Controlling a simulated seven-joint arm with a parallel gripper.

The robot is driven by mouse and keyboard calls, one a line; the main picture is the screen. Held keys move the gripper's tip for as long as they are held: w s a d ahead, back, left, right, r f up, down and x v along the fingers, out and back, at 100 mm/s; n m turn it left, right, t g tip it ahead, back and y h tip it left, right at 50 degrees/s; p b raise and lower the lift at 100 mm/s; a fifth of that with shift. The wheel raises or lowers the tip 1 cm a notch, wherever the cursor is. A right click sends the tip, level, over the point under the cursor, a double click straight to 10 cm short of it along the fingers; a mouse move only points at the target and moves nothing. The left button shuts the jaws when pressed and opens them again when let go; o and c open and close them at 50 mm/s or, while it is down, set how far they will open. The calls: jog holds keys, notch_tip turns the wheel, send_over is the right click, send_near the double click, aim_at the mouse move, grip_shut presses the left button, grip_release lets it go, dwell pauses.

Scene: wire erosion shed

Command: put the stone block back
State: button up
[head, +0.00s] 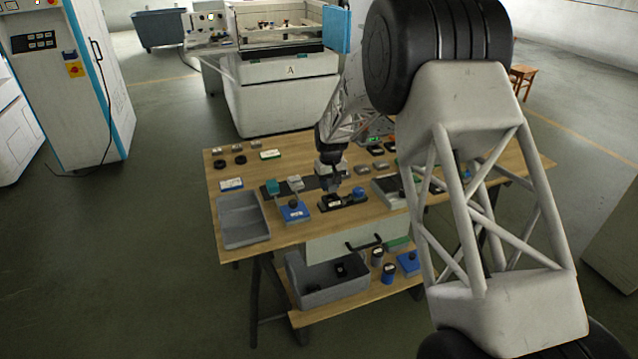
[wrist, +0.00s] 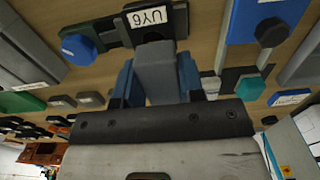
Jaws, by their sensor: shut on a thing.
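My gripper (wrist: 156,82) is shut on a grey stone block (wrist: 155,62), which sits between its two blue-grey fingers in the wrist view. In the head view, my gripper (head: 332,186) points down over the middle of the wooden table. Just beyond the block in the wrist view is a dark fixture (wrist: 110,36) with a white label reading "UY6" and a blue knob (wrist: 78,48). The same fixture (head: 343,202) lies just below my gripper in the head view. I cannot tell whether the block touches it. The block is too small to make out in the head view.
A blue plate with a black knob (head: 294,212) stands left of the fixture. A grey tray (head: 243,220) lies at the table's left end. Several small grey and black pieces line the back. A grey bin (head: 326,282) sits on the lower shelf.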

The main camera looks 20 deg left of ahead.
jog(key=shift+s+a+f, duration=0.25)
jog(key=shift+s+f, duration=0.1)
jog(key=shift+f, duration=0.35)
jog(key=shift+s+a+f, duration=0.2)
jog(key=shift+s+f, duration=0.15)
jog(key=shift+f, duration=0.35)
send_over(318, 181)
jog(key=shift+s+f, duration=0.1)
jog(key=shift+f, duration=0.65)
jog(key=shift+f, duration=0.1)
jog(key=shift+f, duration=1.65)
jog(key=shift+f, duration=0.4)
